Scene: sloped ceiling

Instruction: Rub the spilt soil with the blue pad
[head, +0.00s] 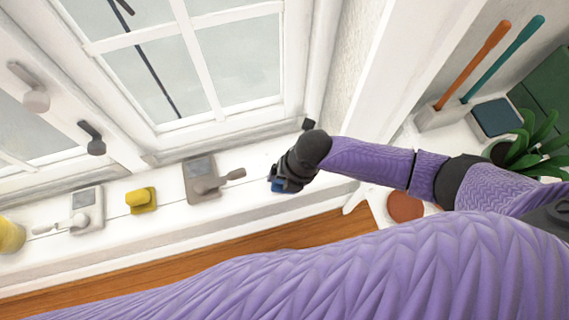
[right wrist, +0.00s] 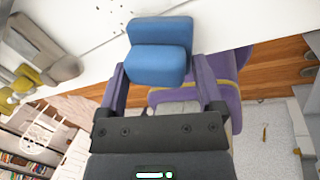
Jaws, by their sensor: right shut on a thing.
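My right gripper (head: 288,178) is over the white sill (head: 255,200) below the window, shut on the blue pad. The blue pad (right wrist: 158,50) sits between the two fingers in the right wrist view, and only a small part of it (head: 277,186) shows in the head view. The spilt soil (right wrist: 110,10) appears as small dark specks on the white surface just beyond the pad. I cannot tell whether the pad touches the surface. My left gripper is not in view.
Left along the sill are a grey handled tool (head: 203,181), a yellow block (head: 141,200), a white handled tool (head: 83,212) and a yellow round object (head: 10,236).

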